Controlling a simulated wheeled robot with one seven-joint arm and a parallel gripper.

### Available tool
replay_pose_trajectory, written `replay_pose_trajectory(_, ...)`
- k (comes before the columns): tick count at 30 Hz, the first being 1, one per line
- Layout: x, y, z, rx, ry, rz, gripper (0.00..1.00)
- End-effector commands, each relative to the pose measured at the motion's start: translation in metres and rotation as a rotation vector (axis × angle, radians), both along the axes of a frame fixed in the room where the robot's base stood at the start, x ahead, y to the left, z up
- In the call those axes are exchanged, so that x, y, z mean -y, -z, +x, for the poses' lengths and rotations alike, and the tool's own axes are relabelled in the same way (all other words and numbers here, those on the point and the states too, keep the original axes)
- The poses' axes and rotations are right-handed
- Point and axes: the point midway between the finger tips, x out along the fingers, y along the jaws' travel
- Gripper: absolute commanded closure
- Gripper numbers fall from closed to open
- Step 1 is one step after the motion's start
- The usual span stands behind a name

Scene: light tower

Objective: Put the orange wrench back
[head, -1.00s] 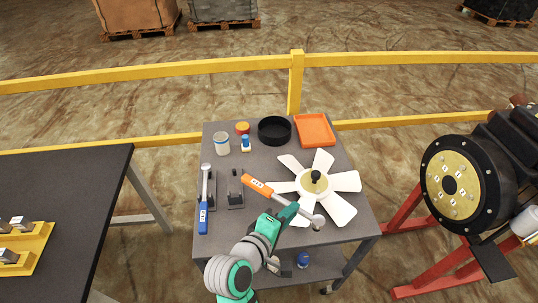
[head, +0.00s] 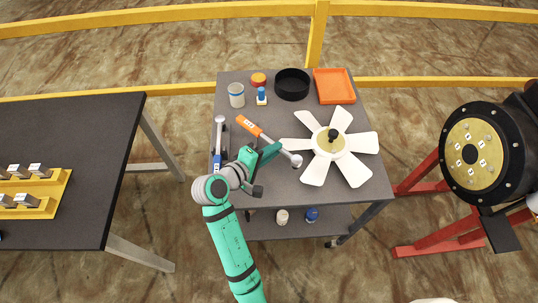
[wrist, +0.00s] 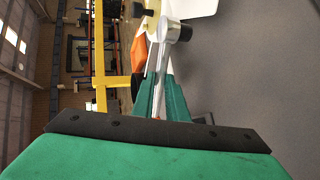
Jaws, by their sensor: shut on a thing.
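The orange wrench (head: 248,125) has an orange handle at upper left and a silver shaft running down right to a round head. My gripper (head: 270,151) is shut on its shaft and holds it over the grey table, left of the white fan. In the wrist view, the wrench's silver head (wrist: 174,31) shows beyond my teal fingers (wrist: 160,100). A blue-handled wrench (head: 219,122) lies along the table's left side, partly hidden by my arm. The dark holder beside it is mostly hidden by my gripper and the wrench.
The white fan (head: 357,168) fills the table's right. A jar (head: 236,95), a small blue-topped bottle (head: 261,96), a red-orange lid (head: 258,79), a black bowl (head: 292,85) and an orange tray (head: 334,86) line the back. A black table (head: 90,130) stands left; a machine (head: 485,153) stands right.

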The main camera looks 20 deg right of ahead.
Motion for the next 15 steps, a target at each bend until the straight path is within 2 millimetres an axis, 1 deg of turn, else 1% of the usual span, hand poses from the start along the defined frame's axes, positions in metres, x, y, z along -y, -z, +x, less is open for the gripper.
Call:
replay_pose_trajectory(3,-0.007,0.011,0.010,0.001,-0.006,-0.001,1.00)
replay_pose_trajectory(11,-0.010,0.023,0.019,0.001,-0.004,-0.001,1.00)
replay_pose_trajectory(15,-0.009,0.043,0.018,-0.002,-0.001,-0.001,1.00)
